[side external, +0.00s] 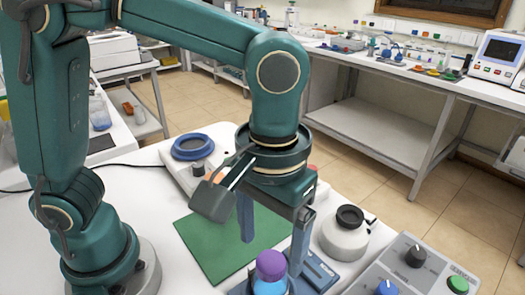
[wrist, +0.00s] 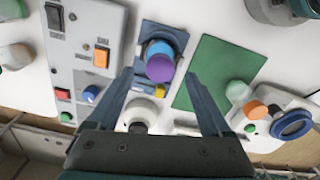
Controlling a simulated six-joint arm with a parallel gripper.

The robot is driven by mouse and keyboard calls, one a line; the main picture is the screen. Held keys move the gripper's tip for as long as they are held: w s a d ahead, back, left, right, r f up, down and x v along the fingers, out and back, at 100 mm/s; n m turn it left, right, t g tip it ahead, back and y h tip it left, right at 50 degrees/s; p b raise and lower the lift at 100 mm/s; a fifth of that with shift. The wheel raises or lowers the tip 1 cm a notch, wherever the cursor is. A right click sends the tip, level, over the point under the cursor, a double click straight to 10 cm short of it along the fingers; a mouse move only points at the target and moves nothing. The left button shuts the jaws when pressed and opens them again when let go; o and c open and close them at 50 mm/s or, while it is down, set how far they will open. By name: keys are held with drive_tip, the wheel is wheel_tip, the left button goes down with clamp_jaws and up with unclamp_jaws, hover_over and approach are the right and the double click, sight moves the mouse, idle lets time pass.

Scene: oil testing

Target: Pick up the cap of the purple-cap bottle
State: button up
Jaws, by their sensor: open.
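The purple cap (side external: 270,264) sits on top of a bottle with a blue body (side external: 270,286) at the bottom middle of the side view. In the wrist view the purple cap (wrist: 160,68) shows from above, with the blue bottle body (wrist: 158,47) just beyond it. The bottle stands on a dark blue base (wrist: 180,38). My gripper (side external: 268,235) points down with its fingers spread; in the wrist view my gripper (wrist: 162,75) is open and empty, with the cap between the finger lines. I cannot tell the height gap to the cap.
A green mat (side external: 205,245) lies beside the bottle base. A white bottle with a black top (side external: 346,230) stands to the right. A control panel with knobs (side external: 415,275) is at the lower right. A device with a blue ring (side external: 192,147) stands behind. The mat is mostly clear.

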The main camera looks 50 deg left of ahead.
sight(270, 263)
drive_tip(key=shift+f, duration=1.6)
drive_tip(key=shift+c, duration=0.3)
clamp_jaws()
drive_tip(key=shift+r, duration=0.1)
